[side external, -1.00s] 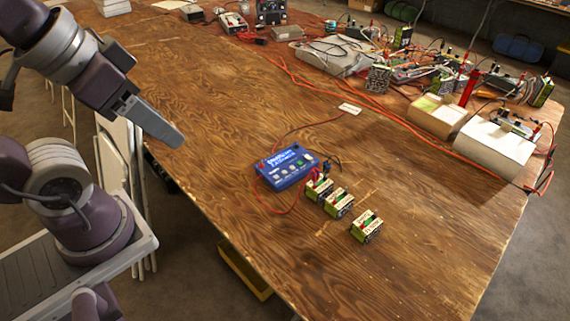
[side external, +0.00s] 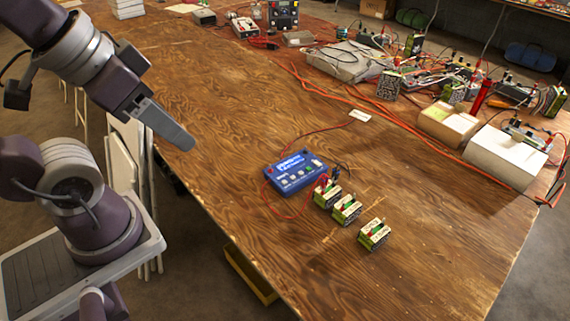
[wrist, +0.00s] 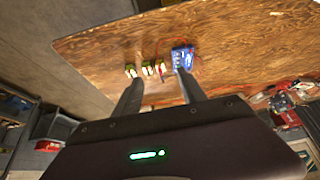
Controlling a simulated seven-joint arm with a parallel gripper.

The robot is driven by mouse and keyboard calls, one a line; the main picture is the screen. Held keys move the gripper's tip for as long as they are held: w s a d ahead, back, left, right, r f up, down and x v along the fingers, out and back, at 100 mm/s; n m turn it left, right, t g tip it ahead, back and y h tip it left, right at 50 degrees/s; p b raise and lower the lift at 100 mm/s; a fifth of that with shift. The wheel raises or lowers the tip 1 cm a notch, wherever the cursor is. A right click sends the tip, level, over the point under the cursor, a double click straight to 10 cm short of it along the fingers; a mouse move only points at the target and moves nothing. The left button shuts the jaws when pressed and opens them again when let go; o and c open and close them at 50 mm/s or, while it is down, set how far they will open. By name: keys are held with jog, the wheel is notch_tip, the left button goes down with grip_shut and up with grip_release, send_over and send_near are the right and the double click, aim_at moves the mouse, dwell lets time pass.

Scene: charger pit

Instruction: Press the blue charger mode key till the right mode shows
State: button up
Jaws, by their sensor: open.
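The blue charger (side external: 296,173) lies flat on the wooden table near its front edge. It has a lit blue screen (side external: 290,163) whose text is too small to read, and a row of small keys, one green. I cannot tell which key is the mode key. My gripper (side external: 186,140) is up in the air to the left of the charger, well apart from it. In the wrist view the two fingers of my gripper (wrist: 160,74) are spread with nothing between them. The charger (wrist: 182,56) shows just beyond the right fingertip, partly hidden by it.
Three small battery packs (side external: 346,210) stand right of the charger, with red and black leads nearby. Orange cables (side external: 400,122) cross the table. White boxes (side external: 504,155) and wired gear fill the far right. The table (side external: 240,130) is bare between my gripper and the charger.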

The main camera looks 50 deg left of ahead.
grip_shut()
dwell(1.7)
